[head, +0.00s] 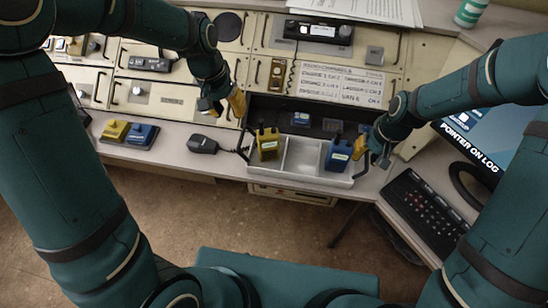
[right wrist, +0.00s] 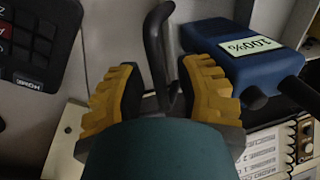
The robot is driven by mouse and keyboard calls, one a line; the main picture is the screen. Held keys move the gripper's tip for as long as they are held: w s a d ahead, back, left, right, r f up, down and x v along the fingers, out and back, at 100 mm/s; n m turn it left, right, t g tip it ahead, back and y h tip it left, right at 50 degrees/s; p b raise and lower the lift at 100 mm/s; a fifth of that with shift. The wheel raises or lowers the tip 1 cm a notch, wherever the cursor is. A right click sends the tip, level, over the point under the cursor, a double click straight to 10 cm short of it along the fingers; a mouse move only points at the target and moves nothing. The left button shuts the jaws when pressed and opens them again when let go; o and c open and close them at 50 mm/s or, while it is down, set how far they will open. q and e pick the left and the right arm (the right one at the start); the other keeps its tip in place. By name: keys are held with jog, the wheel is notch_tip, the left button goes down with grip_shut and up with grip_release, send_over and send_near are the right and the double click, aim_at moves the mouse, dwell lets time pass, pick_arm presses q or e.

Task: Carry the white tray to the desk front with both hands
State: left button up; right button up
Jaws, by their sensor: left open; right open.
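The white tray (head: 302,179) sits on the desk's front part, with dividers inside and a dark handle at each end. A yellow radio (head: 268,143) stands in its left compartment and a blue radio (head: 338,154) in its right one; the middle one looks empty. My right gripper (head: 371,153) is open at the tray's right handle (head: 361,167). In the right wrist view the handle (right wrist: 157,40) shows between the two open yellow fingers (right wrist: 160,88), with the blue radio (right wrist: 238,48) beside it. My left gripper (head: 222,106) is open and empty, above and behind the left handle (head: 244,146).
A black hand microphone (head: 202,144) lies left of the tray. Further left are a yellow and a blue device (head: 130,134). A keyboard (head: 431,206) and a monitor (head: 480,145) stand to the right. A dark recess (head: 300,106) opens behind the tray.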

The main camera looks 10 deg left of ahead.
jog(key=shift+r, duration=0.35)
pick_arm(q)
jog(key=shift+r, duration=0.25)
pick_arm(e)
notch_tip(320, 180, up, 11)
jog(key=d, duration=0.2)
pick_arm(q)
jog(key=shift+s, duration=0.1)
pick_arm(e)
jog(key=shift+s+d, duration=0.1)
